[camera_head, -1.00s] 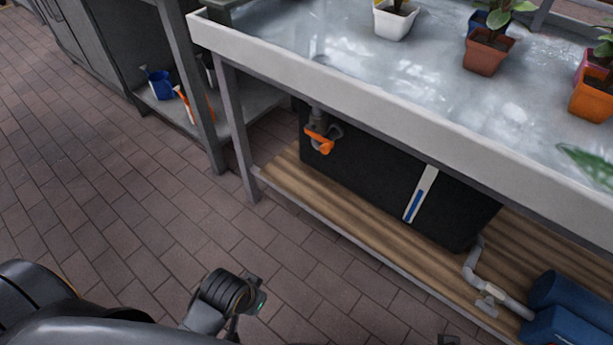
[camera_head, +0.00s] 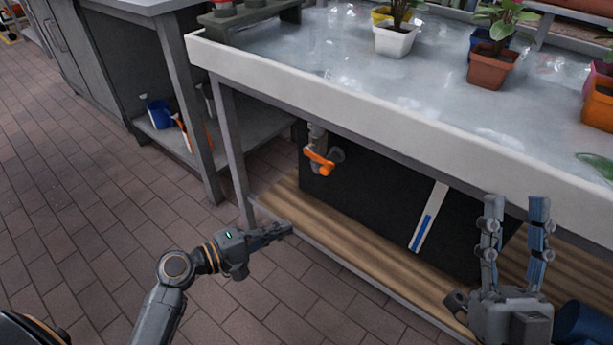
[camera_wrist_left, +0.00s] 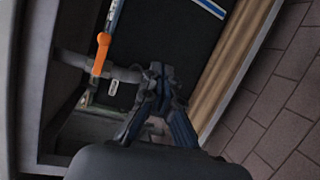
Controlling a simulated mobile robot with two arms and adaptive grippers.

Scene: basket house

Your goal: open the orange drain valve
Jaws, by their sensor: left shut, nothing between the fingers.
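The orange drain valve handle (camera_head: 319,162) sits on a grey pipe under the white-edged plant tray, in front of a black tank. In the left wrist view the orange handle (camera_wrist_left: 101,54) shows at upper left, beside the grey pipe. My left gripper (camera_head: 288,228) is shut and empty, below and left of the valve, apart from it. In the left wrist view its fingers (camera_wrist_left: 160,72) are together, to the right of the handle. My right gripper (camera_head: 514,203) is open and empty at lower right, fingers pointing up, in front of the tank.
The black tank (camera_head: 380,195) with a white and blue level strip (camera_head: 429,217) stands on a wooden shelf (camera_head: 283,200). The plant tray (camera_head: 300,85) overhangs the valve, and its metal leg (camera_head: 234,150) stands to the left. Spray bottles sit on a lower shelf further left. The tiled floor is clear.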

